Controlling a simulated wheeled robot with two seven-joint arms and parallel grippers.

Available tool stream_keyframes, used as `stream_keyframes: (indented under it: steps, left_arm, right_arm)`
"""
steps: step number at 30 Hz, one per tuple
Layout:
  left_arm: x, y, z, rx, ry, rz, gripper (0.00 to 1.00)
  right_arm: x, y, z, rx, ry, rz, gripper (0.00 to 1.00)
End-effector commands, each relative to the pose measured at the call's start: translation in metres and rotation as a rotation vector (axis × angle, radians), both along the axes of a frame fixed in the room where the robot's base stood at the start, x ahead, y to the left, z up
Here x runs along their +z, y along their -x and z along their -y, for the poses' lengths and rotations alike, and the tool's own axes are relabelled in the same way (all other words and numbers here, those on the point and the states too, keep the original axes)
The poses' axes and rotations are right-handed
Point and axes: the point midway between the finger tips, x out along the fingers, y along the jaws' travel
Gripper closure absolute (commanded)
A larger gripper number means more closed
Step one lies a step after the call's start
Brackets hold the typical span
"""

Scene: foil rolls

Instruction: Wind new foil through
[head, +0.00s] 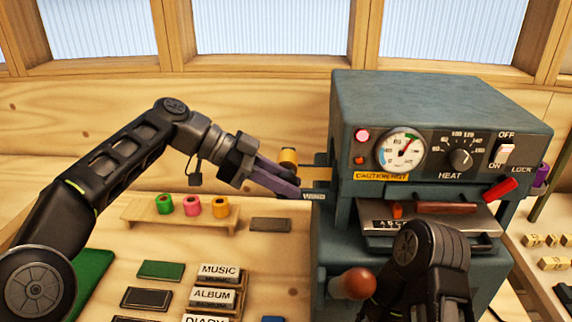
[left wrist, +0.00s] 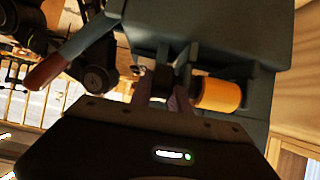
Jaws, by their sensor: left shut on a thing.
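The teal foil press (head: 440,110) stands at the right of the bench. A gold foil roll (head: 289,156) sits on its left side, with a gold strip (head: 316,173) running from it to the press. The roll also shows in the left wrist view (left wrist: 217,93). My left gripper (head: 296,193) is at the press's left side, just below the roll, by the WIND label (head: 314,196). It is shut on the winding knob, which its fingers mostly hide. Green (head: 164,204), pink (head: 192,206) and orange (head: 221,207) rolls stand on a wooden rack. My right gripper's fingers are not visible.
My right arm (head: 430,262) covers part of the press front, near a wooden ball handle (head: 352,284). MUSIC (head: 219,271) and ALBUM (head: 212,296) cards stand at lower middle. A CAUTION HOT label (head: 381,176) is on the press.

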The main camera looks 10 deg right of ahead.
Motion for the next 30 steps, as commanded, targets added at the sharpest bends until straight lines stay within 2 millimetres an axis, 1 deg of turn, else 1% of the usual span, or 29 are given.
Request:
stream_keyframes:
  steps: [1, 6, 19, 20, 27, 30]
  left_arm:
    - [0.0053, 0.0003, 0.0009, -0.001, -0.020, 0.006, 1.00]
    - [0.0021, -0.0001, 0.0006, 0.000, -0.066, 0.018, 1.00]
    - [-0.0005, -0.0001, 0.0007, 0.001, -0.079, 0.021, 1.00]
    - [-0.0006, -0.0001, 0.0006, 0.001, -0.079, 0.021, 0.76]
    - [-0.0005, 0.0001, 0.0006, 0.000, -0.078, 0.020, 0.56]
    - [-0.0005, 0.0001, 0.0006, 0.000, -0.078, 0.020, 0.56]
  right_arm:
    - [0.0091, 0.0001, 0.0000, 0.000, 0.000, -0.001, 0.43]
    - [0.0156, 0.0004, 0.0000, 0.000, 0.000, -0.001, 0.43]
    - [0.0157, 0.0005, 0.0000, 0.001, 0.000, -0.002, 0.43]
    - [0.0157, 0.0004, 0.0000, 0.001, 0.000, -0.002, 0.43]
    - [0.0157, 0.0004, 0.0000, 0.001, 0.000, -0.002, 0.43]
    - [0.0157, 0.0004, 0.0000, 0.001, 0.000, -0.002, 0.43]
